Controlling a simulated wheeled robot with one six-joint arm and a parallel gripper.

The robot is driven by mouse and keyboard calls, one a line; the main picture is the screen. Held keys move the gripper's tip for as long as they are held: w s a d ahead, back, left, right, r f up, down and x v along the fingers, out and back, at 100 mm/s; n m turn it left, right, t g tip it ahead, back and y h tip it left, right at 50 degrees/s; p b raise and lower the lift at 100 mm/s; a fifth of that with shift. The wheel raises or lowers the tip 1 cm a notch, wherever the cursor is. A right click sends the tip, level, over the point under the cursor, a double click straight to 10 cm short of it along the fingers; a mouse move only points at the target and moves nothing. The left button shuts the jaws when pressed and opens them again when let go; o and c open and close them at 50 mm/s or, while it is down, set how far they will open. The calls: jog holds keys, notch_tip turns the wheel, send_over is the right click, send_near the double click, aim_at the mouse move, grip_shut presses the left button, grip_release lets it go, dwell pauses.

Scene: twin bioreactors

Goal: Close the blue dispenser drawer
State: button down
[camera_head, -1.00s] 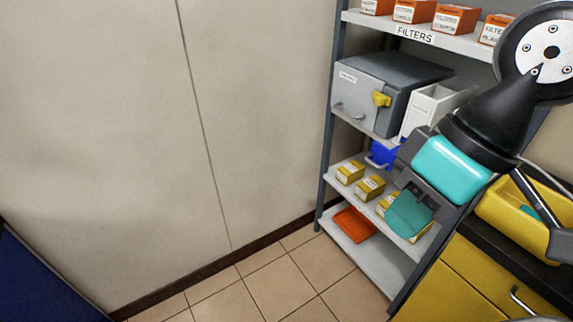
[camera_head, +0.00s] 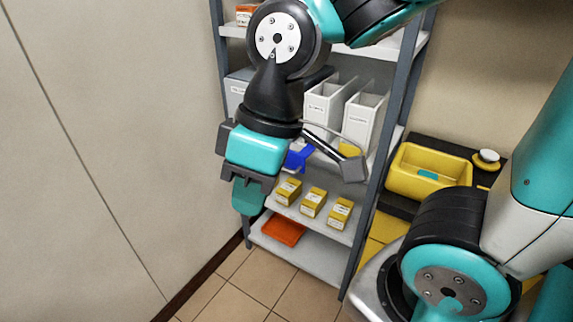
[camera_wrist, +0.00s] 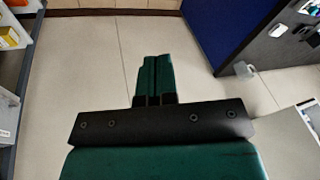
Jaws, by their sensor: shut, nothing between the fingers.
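The blue dispenser drawer (camera_head: 299,155) shows as a small bright blue piece below the middle shelf, above the small yellow boxes. It is partly hidden by my wrist parts, and I cannot tell how far it stands out. My gripper (camera_head: 247,210) points down in front of the shelf unit's left side, to the left of and lower than the blue piece. Its teal fingers are together and empty, as the wrist view (camera_wrist: 155,60) also shows. The wrist view does not show the blue drawer.
The grey shelf unit (camera_head: 385,105) holds white file holders (camera_head: 324,100), several yellow boxes (camera_head: 313,203) and an orange tray (camera_head: 284,230). A yellow bin (camera_head: 430,174) stands on the dark counter at right. The tiled floor before the unit is clear.

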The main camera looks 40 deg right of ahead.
aim_at(297, 153)
jog(key=w+d+f+n+h+b, duration=0.1)
jog(key=w+d+f+n+h, duration=0.1)
jog(key=w+d+f+n, duration=0.45)
jog(key=w+d+f+n+h, duration=0.25)
jog(key=w+d, duration=0.25)
jog(key=w, duration=0.4)
jog(key=w+d+f+n+h+b, duration=0.1)
jog(key=w+d+f+n+h, duration=0.1)
jog(key=w+d+f+n, duration=0.45)
jog(key=w+d+f+m+p, duration=0.1)
jog(key=w+d+f+p, duration=0.1)
jog(key=w+d+f, duration=0.2)
jog(key=shift+d+f+t+p, duration=0.4)
jog(key=shift+d+f, duration=0.4)
jog(key=shift+f, duration=1.1)
jog(key=w+d, duration=0.1)
jog(key=d, duration=0.1)
jog(key=w+d, duration=0.1)
jog(key=d, duration=0.5)
jog(key=shift+w, duration=0.4)
